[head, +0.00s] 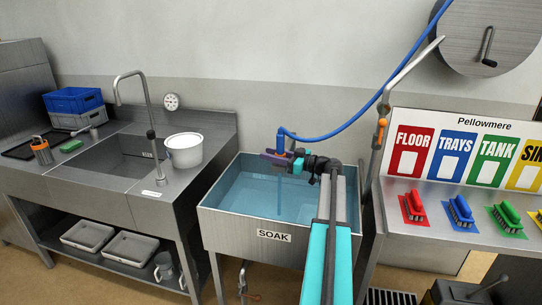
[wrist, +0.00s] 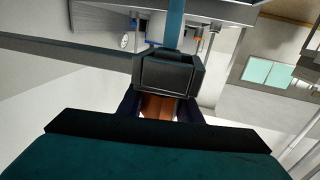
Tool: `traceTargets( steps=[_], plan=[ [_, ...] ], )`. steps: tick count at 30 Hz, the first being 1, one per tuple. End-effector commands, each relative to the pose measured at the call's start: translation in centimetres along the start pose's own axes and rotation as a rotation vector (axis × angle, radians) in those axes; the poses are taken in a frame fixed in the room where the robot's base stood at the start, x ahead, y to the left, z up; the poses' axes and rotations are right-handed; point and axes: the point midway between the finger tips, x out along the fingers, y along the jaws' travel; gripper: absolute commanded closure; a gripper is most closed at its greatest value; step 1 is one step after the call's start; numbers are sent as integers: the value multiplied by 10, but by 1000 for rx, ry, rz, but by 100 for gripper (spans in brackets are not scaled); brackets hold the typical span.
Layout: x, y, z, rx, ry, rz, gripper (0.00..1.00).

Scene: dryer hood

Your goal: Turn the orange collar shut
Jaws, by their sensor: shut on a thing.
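My gripper (head: 279,156) is over the soak tank, just below the bent blue end (head: 282,134) of a hose. It is shut on the orange collar (wrist: 157,106), which shows between the dark fingers in the wrist view. In the head view the collar is mostly hidden by the gripper. A thin blue vertical streak (head: 281,195), like running water, drops from below the gripper to the water. The collar's turn angle cannot be told.
The steel soak tank (head: 209,219) holds blue water. The blue hose (head: 340,127) arcs up to the right. A metal pipe (head: 408,70) with an orange fitting (head: 382,122) stands right of the tank. A white bucket (head: 184,150) sits left; brushes (head: 414,205) lie right.

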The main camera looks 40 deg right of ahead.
Motion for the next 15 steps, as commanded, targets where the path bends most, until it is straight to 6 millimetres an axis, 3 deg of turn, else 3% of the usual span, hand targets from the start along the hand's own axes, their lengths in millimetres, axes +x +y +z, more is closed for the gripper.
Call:
traceTargets(
  steps=[15],
  plan=[
    [0,-1,4,-1,1,80,91]
  ],
)
